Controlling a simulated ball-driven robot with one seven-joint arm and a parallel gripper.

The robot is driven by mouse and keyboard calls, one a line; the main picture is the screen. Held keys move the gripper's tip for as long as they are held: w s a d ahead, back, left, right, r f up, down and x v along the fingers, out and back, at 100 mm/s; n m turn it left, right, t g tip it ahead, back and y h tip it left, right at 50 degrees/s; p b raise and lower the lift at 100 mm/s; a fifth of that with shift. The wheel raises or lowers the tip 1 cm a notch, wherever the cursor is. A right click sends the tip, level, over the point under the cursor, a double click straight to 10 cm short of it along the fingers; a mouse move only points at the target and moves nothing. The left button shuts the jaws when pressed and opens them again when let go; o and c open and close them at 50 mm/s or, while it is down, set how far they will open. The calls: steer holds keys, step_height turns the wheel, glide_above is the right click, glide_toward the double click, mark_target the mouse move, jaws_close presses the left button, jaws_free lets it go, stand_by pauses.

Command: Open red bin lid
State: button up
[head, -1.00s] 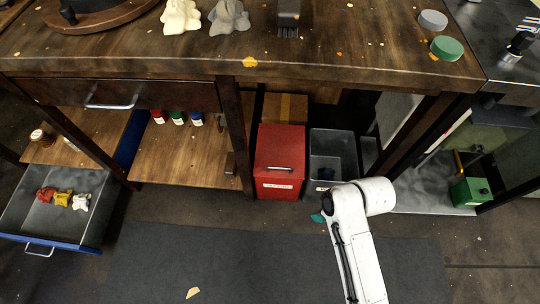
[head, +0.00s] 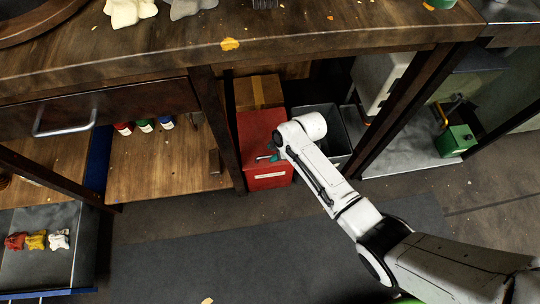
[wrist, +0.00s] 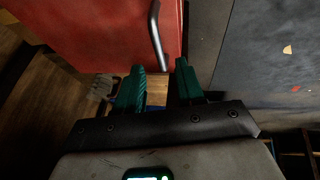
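The red bin (head: 262,180) stands under the workbench with its red lid (head: 257,125) down. My gripper (head: 268,157) is at the lid, its green fingers partly hidden behind my white wrist in the head view. In the wrist view my gripper (wrist: 160,68) is open, its two green fingers apart. The lid (wrist: 90,30) fills the upper left there. Its metal handle (wrist: 156,32) runs down toward the gap between the fingertips. Its lower end shows between them; I cannot tell whether they touch.
A grey open bin (head: 340,158) stands right of the red bin, partly behind my arm. A cardboard box (head: 258,92) is behind the red bin. A dark bench leg (head: 218,125) stands close on the left. An open drawer (head: 50,262) with small figures is at the lower left.

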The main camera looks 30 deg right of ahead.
mark_target(268, 156)
steer(key=shift+b+x, duration=0.6)
steer(key=shift+x, duration=1.2)
steer(key=shift+c, duration=0.4)
jaws_close()
